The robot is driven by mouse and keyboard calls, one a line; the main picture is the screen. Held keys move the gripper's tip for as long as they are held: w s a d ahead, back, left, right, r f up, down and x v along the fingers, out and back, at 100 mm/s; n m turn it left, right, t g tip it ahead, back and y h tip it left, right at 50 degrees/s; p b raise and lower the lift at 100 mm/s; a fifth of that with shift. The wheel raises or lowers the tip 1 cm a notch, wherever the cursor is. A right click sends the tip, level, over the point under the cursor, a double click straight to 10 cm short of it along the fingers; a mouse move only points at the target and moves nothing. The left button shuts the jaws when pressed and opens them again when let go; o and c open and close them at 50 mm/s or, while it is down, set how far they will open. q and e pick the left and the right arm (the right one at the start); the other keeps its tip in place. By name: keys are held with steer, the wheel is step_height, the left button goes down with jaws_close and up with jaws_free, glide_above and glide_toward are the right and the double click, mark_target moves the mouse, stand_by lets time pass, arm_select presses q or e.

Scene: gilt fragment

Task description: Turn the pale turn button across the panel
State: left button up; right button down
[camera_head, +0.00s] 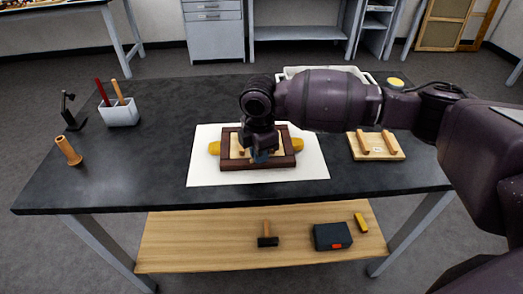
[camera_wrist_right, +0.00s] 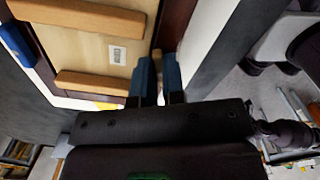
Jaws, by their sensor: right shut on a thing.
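A pale panel (camera_wrist_right: 80,45) with two wooden bars and a small label sits in a dark brown frame (camera_head: 287,161). The frame lies on a white sheet on the dark table. My right gripper (camera_head: 262,154) is over the frame, pointing down. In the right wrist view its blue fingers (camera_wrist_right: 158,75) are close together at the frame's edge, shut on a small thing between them. That thing looks to be the pale turn button (camera_wrist_right: 157,54), mostly hidden by the fingers, so its angle cannot be told. My left gripper is not in view.
Yellow pieces (camera_head: 214,147) stick out at both sides of the frame. A small board with two bars (camera_head: 394,154) lies to the right. A grey holder (camera_head: 120,117), a wooden peg (camera_head: 68,150) and a black stand (camera_head: 70,112) are at the left. Table between is clear.

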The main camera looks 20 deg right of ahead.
steer(key=n+p, duration=0.1)
steer(key=n, duration=0.1)
steer(key=shift+r+n, duration=0.2)
steer(key=shift+n, duration=0.2)
steer(key=n+p, duration=0.1)
steer(key=n, duration=0.1)
steer(key=shift+w+n, duration=0.1)
steer(key=shift+n, duration=0.3)
steer(key=n, duration=0.4)
steer(key=shift+a+f+p, duration=0.1)
steer(key=shift+f+p, duration=0.05)
steer(key=shift+p, duration=0.25)
steer(key=shift+w+n, duration=0.1)
steer(key=shift+n, duration=1.5)
steer(key=c, duration=1.2)
jaws_free()
